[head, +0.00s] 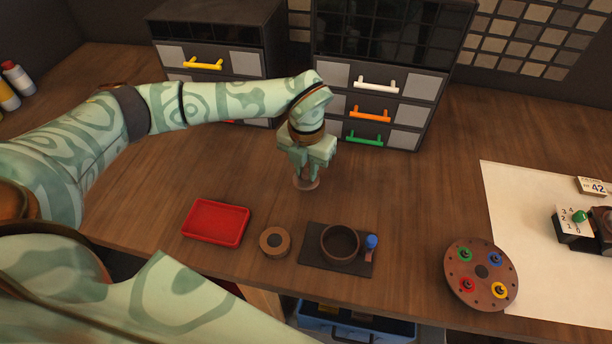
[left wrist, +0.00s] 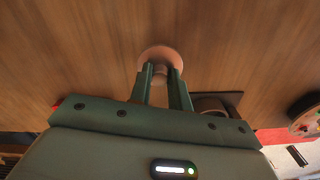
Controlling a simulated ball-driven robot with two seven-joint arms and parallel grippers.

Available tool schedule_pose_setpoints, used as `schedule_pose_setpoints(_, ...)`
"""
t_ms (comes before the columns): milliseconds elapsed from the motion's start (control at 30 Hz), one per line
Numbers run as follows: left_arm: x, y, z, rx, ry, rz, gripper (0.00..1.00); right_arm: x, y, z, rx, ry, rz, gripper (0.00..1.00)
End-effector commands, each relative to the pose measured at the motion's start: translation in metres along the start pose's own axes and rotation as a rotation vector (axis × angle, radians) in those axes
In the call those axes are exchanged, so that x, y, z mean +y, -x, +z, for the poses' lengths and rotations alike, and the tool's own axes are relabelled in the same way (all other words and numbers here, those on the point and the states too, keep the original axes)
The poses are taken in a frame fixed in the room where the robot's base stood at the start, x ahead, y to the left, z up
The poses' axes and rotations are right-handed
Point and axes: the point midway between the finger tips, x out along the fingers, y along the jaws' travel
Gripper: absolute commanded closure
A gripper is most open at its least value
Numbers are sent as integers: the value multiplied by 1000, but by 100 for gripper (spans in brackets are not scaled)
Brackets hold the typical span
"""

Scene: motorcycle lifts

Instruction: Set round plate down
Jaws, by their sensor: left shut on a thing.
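The round plate (head: 306,185) is a small brownish-pink disc with a short upright stem. It is below my left gripper (head: 305,174), near the middle of the wooden table. My left gripper points down and is shut on the plate's stem. In the left wrist view the plate (left wrist: 161,54) shows at the tips of the two fingers (left wrist: 162,72), its face partly hidden by them. It looks level and very close to the tabletop; I cannot tell whether it touches. My right gripper is not in view.
A red tray (head: 216,223), a brown ring (head: 275,241) and a dark mat (head: 310,257) with a round bowl (head: 340,244) lie nearer the front edge. A disc with coloured knobs (head: 481,274) is at right. Drawer units (head: 398,108) stand behind. Bare table surrounds the plate.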

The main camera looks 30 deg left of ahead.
Motion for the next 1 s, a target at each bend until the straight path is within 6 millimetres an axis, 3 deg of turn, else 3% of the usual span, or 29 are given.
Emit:
schedule_pose_setpoints(300,3,-38,4,2,0,0,100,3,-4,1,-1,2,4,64)
schedule_pose_setpoints(633,3,-40,4,1,0,1,100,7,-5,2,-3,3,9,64)
schedule_pose_setpoints(667,3,-40,4,1,0,1,76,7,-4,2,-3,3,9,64)
schedule_pose_setpoints(700,3,-40,4,1,0,1,65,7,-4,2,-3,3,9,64)
schedule_pose_setpoints(733,3,-40,4,1,0,1,59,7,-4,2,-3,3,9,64)
schedule_pose_setpoints(1000,3,-39,4,1,0,0,59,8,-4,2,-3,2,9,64)
